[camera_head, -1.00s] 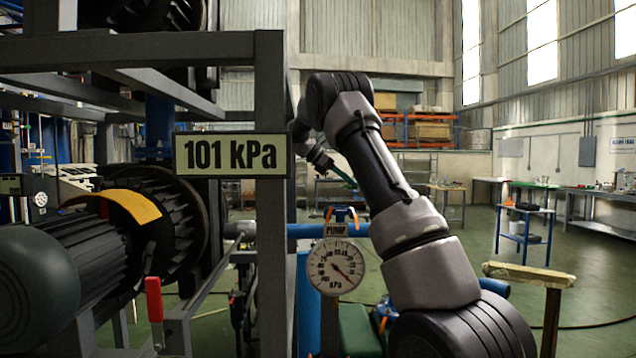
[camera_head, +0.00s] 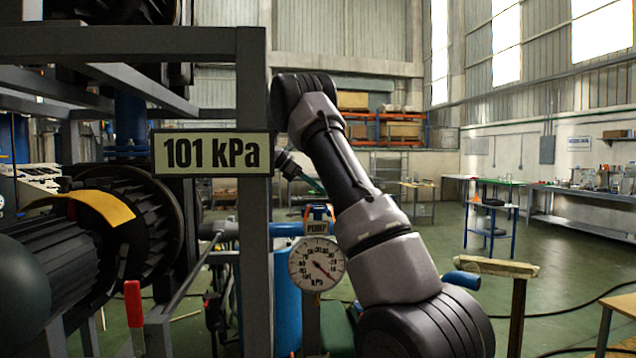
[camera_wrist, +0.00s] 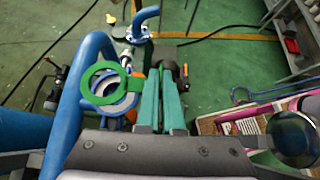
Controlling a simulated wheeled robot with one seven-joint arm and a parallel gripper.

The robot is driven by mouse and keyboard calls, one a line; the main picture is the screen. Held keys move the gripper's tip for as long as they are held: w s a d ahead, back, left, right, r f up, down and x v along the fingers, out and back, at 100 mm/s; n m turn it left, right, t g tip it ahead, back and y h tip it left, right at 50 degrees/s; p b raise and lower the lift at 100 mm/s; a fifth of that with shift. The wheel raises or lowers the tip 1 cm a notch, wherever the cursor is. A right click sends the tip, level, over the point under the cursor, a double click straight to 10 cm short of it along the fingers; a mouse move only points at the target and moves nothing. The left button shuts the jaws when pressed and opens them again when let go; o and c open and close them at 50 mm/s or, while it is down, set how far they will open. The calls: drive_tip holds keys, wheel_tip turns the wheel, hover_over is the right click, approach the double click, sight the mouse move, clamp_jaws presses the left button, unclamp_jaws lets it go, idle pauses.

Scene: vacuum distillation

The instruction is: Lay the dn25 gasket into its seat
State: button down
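The green gasket (camera_wrist: 87,85) is a flat ring beside my gripper (camera_wrist: 159,74) in the wrist view. The two teal fingers are close together, and the ring's right side reaches toward them; the contact point is unclear. The ring overlaps a pale round flange (camera_wrist: 128,108) on blue pipework, offset to its upper left. I cannot tell the height between them. In the head view my gripper shows only as a small, partly covered shape behind my arm, and the gasket cannot be made out.
Blue pipes (camera_wrist: 68,110) run left of the flange, with an orange part beside it. In the head view, a dial gauge (camera_head: 317,264) stands left of my arm, and a grey frame (camera_head: 253,230) carries a 101 kPa sign (camera_head: 211,153). A wooden-topped post (camera_head: 497,267) stands right.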

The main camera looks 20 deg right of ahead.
drive_tip(key=shift+f, duration=1.6)
drive_tip(key=shift+f, duration=0.8)
idle(0.4)
drive_tip(key=c, duration=1)
unclamp_jaws()
